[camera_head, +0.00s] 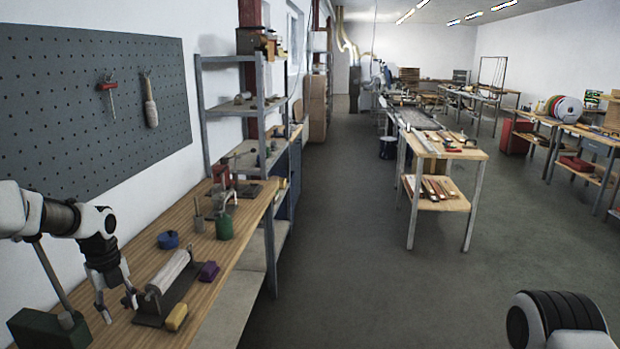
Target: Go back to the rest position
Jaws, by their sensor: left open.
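My left arm comes in from the left, and its gripper (117,306) hangs pointing down over the near part of the wooden workbench (205,262). Its fingers are apart, with nothing seen between them. The gripper is just left of a dark metal holder (153,318) that bears a pale roll-shaped piece (168,272). I cannot tell whether a finger touches the holder. Of my right arm only a white and black link shows at the bottom right; the right gripper is out of view.
A yellow block (177,317), a purple block (209,271), a blue ring (168,240) and a green container (224,226) stand on the bench. A dark green block (40,330) is at the lower left. A pegboard (80,110) hangs behind. The grey floor (350,270) is clear.

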